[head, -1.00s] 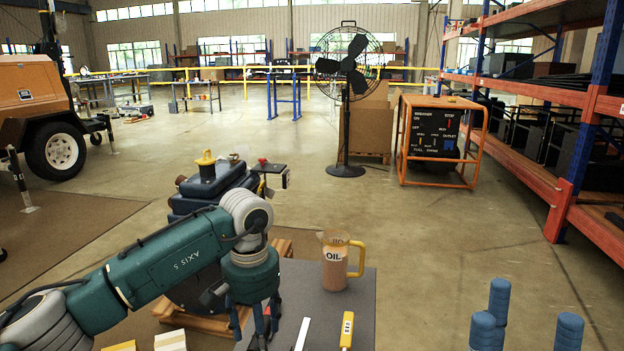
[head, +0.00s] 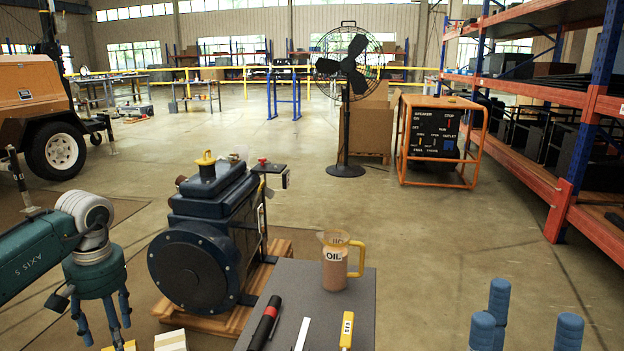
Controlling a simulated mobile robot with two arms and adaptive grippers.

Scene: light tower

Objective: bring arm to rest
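My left arm (head: 35,258) is green and comes in from the left edge. Its gripper (head: 104,332) hangs at the lower left with its blue fingers spread, and I see nothing held between them. It is left of the dark blue engine unit (head: 195,265), apart from it. My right gripper (head: 528,318) shows at the bottom right as blue fingers pointing up, spread apart and empty. The rest of the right arm is out of frame.
A grey table (head: 300,283) holds an oil jug (head: 335,268), a red-and-black flashlight-like tool (head: 265,322) and a yellow-handled tool (head: 347,330). The engine unit sits on a wooden pallet (head: 215,322). A fan (head: 345,110), an orange-framed generator (head: 437,135) and shelving (head: 570,195) stand beyond.

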